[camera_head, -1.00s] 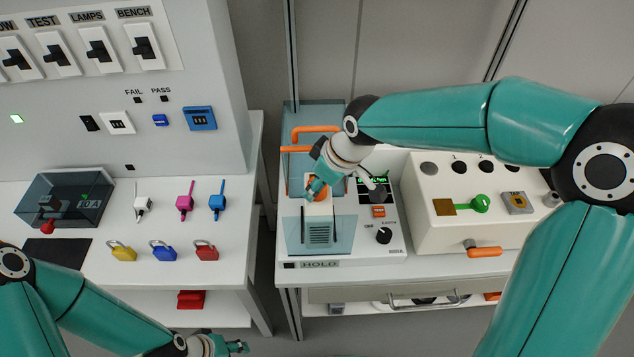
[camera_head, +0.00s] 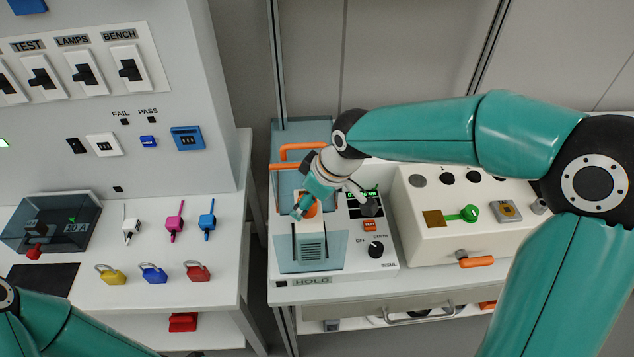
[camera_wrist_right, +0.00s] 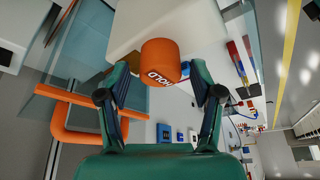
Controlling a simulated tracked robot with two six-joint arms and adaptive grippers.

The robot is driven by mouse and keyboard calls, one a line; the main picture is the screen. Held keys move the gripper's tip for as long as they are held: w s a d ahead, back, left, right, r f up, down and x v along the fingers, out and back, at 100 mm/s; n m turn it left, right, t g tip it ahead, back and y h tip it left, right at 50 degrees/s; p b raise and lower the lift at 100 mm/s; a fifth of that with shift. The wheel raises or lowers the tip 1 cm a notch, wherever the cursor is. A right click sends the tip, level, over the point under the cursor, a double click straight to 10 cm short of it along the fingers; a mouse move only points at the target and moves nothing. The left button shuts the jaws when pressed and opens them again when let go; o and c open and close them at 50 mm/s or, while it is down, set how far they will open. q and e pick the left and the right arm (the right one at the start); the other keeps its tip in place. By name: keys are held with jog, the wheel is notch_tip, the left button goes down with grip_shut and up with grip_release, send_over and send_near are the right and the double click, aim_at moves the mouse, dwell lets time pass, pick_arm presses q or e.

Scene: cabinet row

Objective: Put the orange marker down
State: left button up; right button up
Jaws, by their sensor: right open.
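The orange marker (camera_wrist_right: 160,62), lettered HOLD, is a short cylinder resting against a white block in the right wrist view. In the head view the orange marker (camera_head: 312,209) shows only in part behind my right gripper (camera_head: 301,207). The right gripper (camera_wrist_right: 160,88) is open, with one finger on each side of the marker's near end. I see gaps at the fingers but cannot rule out contact. My left arm crosses the lower left corner of the head view; its gripper is out of frame.
A dark knob (camera_head: 376,249) is close on the right. A beige box (camera_head: 440,225) stands farther right. Padlocks (camera_head: 153,273) lie on the left bench.

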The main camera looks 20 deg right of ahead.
jog(key=v, duration=1.1)
jog(key=shift+s+r, duration=0.15)
jog(key=shift+r, duration=0.05)
